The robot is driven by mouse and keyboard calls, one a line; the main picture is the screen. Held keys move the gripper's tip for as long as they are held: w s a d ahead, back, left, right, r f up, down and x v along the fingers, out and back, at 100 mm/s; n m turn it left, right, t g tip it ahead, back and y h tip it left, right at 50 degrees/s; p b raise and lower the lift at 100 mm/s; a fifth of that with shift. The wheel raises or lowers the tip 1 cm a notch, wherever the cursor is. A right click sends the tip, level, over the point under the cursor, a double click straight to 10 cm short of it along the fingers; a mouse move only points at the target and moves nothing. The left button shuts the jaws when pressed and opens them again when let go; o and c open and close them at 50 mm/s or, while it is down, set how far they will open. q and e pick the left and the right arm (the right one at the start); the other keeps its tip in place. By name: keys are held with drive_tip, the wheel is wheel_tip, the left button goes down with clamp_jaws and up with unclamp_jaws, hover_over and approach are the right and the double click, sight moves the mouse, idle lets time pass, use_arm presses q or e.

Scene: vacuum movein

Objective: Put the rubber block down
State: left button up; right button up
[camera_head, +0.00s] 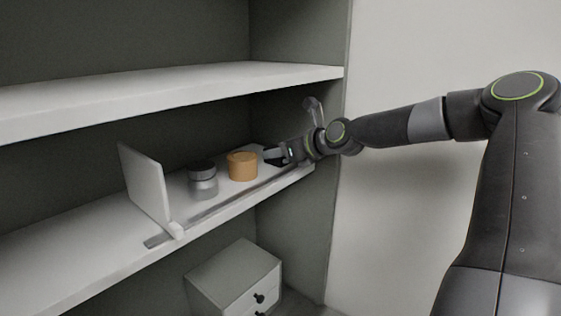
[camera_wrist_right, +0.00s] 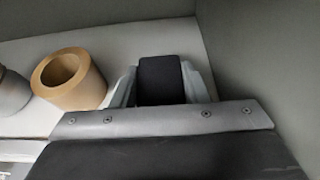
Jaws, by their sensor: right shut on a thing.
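The rubber block is a black block (camera_wrist_right: 161,80) between the fingers of my right gripper (camera_wrist_right: 160,88) in the right wrist view. In the head view the right gripper (camera_head: 276,155) reaches in from the right, over the right end of the middle shelf. The dark block shows only partly there, at the fingertips. The gripper is shut on it. I cannot tell whether the block touches the shelf. My left gripper is in neither view.
On the middle shelf (camera_head: 60,235), an orange-brown roll (camera_head: 242,166) stands left of the gripper, then a grey metal jar (camera_head: 203,181) and a white upright panel (camera_head: 146,186). The upper shelf (camera_head: 170,88) is above. A side wall closes the right end. A drawer box (camera_head: 233,277) stands below.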

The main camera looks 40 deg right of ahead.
drive_tip(key=shift+s, duration=0.9)
drive_tip(key=shift+s+r, duration=0.1)
drive_tip(key=shift+s, duration=0.05)
drive_tip(key=shift+c, duration=0.5)
drive_tip(key=o, duration=1.2)
drive_tip(key=shift+w+a, duration=0.2)
drive_tip(key=shift+w, duration=0.1)
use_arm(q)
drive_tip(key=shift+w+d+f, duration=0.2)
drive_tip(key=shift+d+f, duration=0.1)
use_arm(e)
drive_tip(key=shift+s+d, duration=0.1)
drive_tip(key=shift+s, duration=0.05)
